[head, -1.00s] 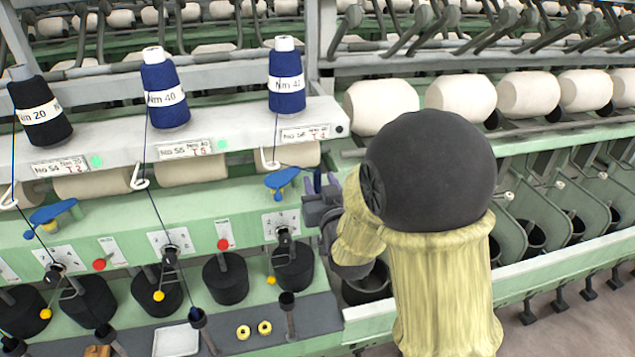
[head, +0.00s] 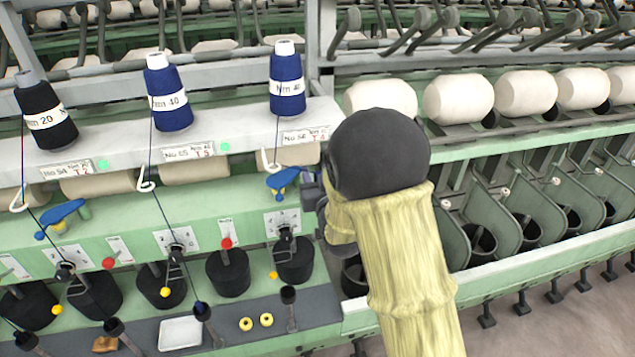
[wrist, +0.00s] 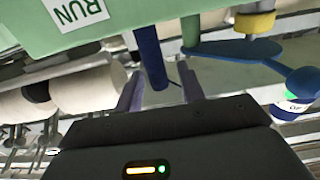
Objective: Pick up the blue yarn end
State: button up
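A dark blue yarn (head: 277,130) runs down from the right blue cone (head: 287,80) to a white hook (head: 271,162). I cannot make out its free end. My gripper (wrist: 160,74) is open in the wrist view, its two fingers apart. A dark blue rod-like piece (wrist: 149,50) shows between the fingers, with a gap on each side. I cannot tell whether it is linked to the yarn. In the head view my gripper (head: 313,192) is right of the blue lever (head: 282,181), mostly hidden by my arm.
A blue arm with a yellow collar (wrist: 254,22) is close to the right finger in the wrist view. The green panel (wrist: 190,14) with a RUN label and a pale roll (wrist: 85,88) are near. Black cylinders (head: 228,272) stand below the panel.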

aim_at(317, 173)
grip_shut()
jog(key=shift+w, duration=0.1)
jog(key=shift+d, duration=0.15)
jog(key=shift+a+r, duration=0.2)
jog(key=shift+r, duration=0.3)
notch_tip(317, 173, up, 17)
jog(key=b, duration=0.4)
